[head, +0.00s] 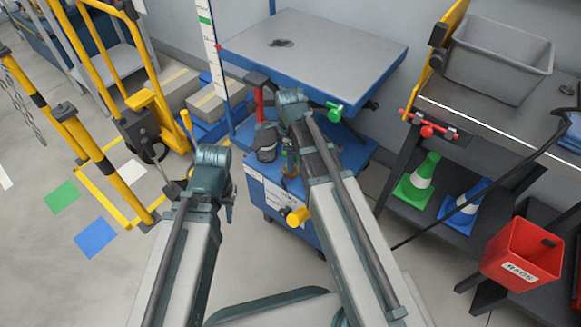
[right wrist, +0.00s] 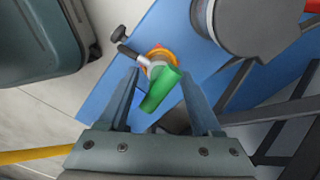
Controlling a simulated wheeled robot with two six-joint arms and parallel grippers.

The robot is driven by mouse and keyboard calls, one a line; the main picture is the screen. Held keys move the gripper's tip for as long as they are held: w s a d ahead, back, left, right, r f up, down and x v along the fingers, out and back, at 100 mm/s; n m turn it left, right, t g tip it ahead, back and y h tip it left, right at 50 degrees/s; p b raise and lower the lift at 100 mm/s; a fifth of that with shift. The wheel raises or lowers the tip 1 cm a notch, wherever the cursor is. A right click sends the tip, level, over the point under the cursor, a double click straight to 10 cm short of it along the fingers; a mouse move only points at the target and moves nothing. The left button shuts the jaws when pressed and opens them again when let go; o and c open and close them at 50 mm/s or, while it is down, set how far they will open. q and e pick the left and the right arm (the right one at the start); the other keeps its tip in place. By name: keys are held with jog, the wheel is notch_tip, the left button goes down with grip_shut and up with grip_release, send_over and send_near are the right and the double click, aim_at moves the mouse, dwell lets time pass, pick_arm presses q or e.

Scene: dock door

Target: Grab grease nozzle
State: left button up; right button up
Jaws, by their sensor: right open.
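A green piece (right wrist: 160,90) with an orange ring and a grey-and-black fitting (right wrist: 133,58) lies between the fingers in the right wrist view; I take it to be the grease nozzle, but cannot be sure. My right gripper (right wrist: 158,100) is open around it, and I see no firm contact. In the head view my right gripper (head: 288,165) is low at the blue cart, mostly hidden by its own arm. My left gripper (head: 228,205) hangs over the floor left of the cart; its jaw state is unclear.
The blue cart (head: 345,55) has a grey top, a green knob (head: 335,110) and a yellow knob (head: 297,217). A dark bench (head: 480,120) with a grey bin (head: 497,60) stands right. A red bin (head: 522,253) is low right. Yellow rails (head: 90,155) stand left.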

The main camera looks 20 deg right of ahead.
grip_shut()
dwell(0.3)
dwell(0.4)
